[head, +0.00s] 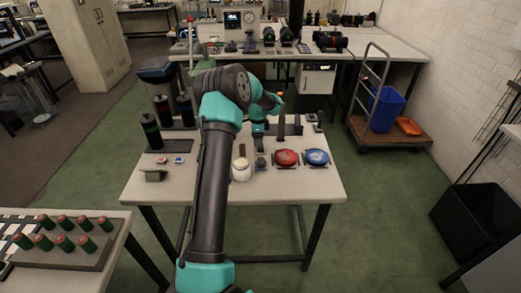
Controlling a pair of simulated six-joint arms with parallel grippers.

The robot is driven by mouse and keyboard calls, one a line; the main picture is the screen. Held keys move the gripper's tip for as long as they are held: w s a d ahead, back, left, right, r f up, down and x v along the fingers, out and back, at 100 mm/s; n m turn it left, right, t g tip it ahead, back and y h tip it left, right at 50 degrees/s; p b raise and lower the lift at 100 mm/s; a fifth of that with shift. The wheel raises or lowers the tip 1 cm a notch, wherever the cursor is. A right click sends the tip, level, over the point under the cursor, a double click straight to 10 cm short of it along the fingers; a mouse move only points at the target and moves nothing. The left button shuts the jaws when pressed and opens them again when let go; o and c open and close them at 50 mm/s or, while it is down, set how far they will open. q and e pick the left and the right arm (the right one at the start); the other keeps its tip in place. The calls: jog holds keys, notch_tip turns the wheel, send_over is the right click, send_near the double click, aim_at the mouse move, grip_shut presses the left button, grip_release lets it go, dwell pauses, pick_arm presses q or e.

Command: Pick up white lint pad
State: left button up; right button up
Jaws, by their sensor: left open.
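My left arm reaches up over the middle of the pale work table (325,190). Its wrist bends down behind the elbow, and my left gripper (260,149) points down at the table, open, with its fingers small and partly hard to make out. A small white rounded object (241,169), with a paler brown top, stands just left of and nearer than the gripper. I cannot tell whether it is the white lint pad or a jar. No flat white pad shows clearly; my arm hides part of the table. My right gripper is not in view.
A red disc (286,157) and a blue disc (316,156) sit right of the gripper. Dark cylinders (151,131) stand on the table's left. A dark upright post (281,123) stands behind the gripper. The table's front right is clear.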

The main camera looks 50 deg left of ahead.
pick_arm(q)
jog(key=shift+w+d+f, duration=0.1)
jog(key=shift+f, duration=1.2)
jog(key=shift+w+d+f, duration=0.1)
jog(key=shift+f, duration=1.2)
jog(key=c, duration=1)
jog(key=shift+r, duration=0.15)
notch_tip(320, 180, up, 10)
jog(key=shift+f, duration=0.1)
